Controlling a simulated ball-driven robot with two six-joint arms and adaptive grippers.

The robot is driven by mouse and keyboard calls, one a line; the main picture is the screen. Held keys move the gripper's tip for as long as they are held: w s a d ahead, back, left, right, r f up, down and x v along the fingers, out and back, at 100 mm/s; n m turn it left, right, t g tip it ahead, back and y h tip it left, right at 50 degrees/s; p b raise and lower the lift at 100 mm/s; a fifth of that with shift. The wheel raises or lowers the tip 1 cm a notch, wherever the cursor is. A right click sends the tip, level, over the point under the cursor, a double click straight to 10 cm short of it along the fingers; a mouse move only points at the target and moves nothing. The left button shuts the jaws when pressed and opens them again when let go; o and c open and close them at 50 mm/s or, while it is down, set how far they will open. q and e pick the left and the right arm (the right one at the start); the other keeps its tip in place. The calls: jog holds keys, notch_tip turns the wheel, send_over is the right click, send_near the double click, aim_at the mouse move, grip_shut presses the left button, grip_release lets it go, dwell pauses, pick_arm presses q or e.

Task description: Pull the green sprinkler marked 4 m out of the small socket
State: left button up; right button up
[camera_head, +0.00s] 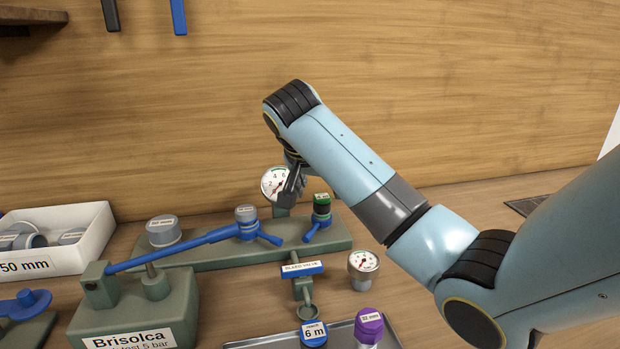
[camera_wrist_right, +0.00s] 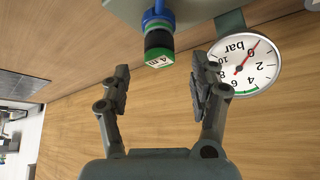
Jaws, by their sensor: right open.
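The green sprinkler (camera_head: 321,208) stands upright at the right part of the grey-green manifold (camera_head: 200,257), with blue at its foot. In the right wrist view the sprinkler (camera_wrist_right: 158,42) shows a green cap with a white "4 m" label, a black body and a blue part at the manifold. My right gripper (camera_head: 291,186) is just left of it in the head view, partly hidden by its own arm. In the wrist view my right gripper (camera_wrist_right: 160,75) is open and empty, the sprinkler lying just beyond the gap between its fingertips. The small socket itself is mostly hidden. My left gripper is out of view.
A pressure gauge (camera_wrist_right: 250,62) is close to one right fingertip. A blue-handled valve (camera_head: 247,222) and grey cap (camera_head: 163,231) sit on the manifold. A second gauge (camera_head: 363,268), a tray (camera_head: 395,335) with a blue "6 m" piece (camera_head: 314,334) and purple-capped piece (camera_head: 369,328) are in front.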

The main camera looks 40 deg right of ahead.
aim_at(325, 205)
jog(key=x, duration=0.7)
jog(key=shift+w+f, duration=0.1)
jog(key=shift+f, duration=0.1)
jog(key=shift+w+d+f, duration=0.1)
jog(key=shift+d+f, duration=0.2)
jog(key=shift+f, duration=0.1)
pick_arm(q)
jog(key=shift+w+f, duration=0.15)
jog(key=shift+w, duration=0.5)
pick_arm(e)
jog(key=shift+c, duration=0.9)
grip_shut()
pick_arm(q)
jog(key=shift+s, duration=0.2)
pick_arm(e)
jog(key=shift+o, duration=0.9)
grip_release()
